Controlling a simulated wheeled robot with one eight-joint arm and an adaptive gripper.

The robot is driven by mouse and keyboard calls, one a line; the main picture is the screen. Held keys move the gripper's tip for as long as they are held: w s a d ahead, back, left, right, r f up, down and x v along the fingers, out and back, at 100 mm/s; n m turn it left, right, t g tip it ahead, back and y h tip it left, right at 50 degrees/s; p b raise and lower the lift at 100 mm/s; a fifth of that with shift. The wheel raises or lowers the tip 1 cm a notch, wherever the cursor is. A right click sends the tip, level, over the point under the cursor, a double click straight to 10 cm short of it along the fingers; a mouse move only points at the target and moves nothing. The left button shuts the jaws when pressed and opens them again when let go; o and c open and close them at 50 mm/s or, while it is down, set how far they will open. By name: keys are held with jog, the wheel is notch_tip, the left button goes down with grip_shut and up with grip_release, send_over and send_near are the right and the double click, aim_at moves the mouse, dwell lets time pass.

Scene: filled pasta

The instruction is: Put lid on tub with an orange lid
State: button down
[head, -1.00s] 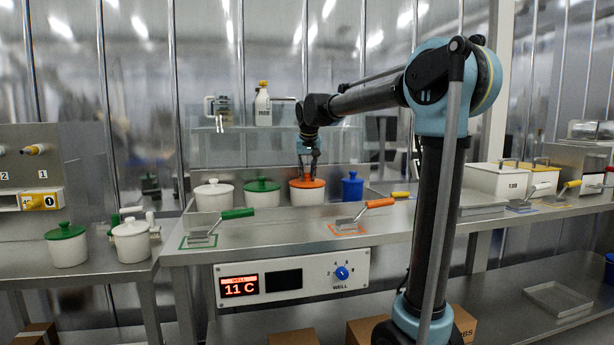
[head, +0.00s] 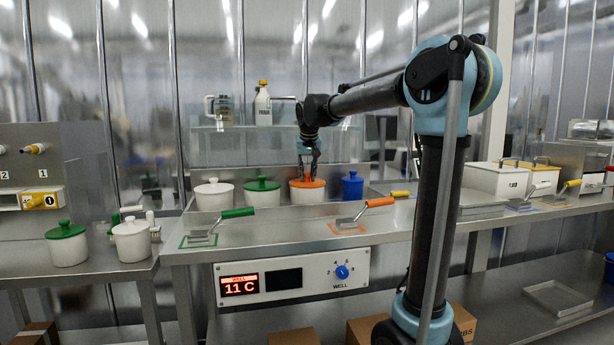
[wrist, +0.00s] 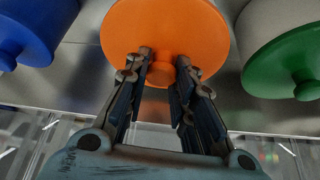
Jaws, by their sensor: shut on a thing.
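The tub with the orange lid (head: 296,194) is a white pot in the well at the back of the counter. My gripper (head: 308,170) points down from above and is shut on the lid's knob. In the wrist view the orange lid (wrist: 165,25) fills the top middle, its knob (wrist: 160,74) between the fingers of my gripper (wrist: 166,62). The lid hides the tub in that view.
A white pot with green lid (head: 262,194) and an all-white pot (head: 214,195) stand left of the tub; a blue jar (head: 352,187) stands right. A bottle (head: 263,106) stands on the shelf behind.

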jog(key=c, duration=1.3)
grip_release()
jog(key=shift+o, duration=0.4)
jog(key=o, duration=0.4)
jog(key=shift+r, duration=0.1)
jog(key=shift+r, duration=3.4)
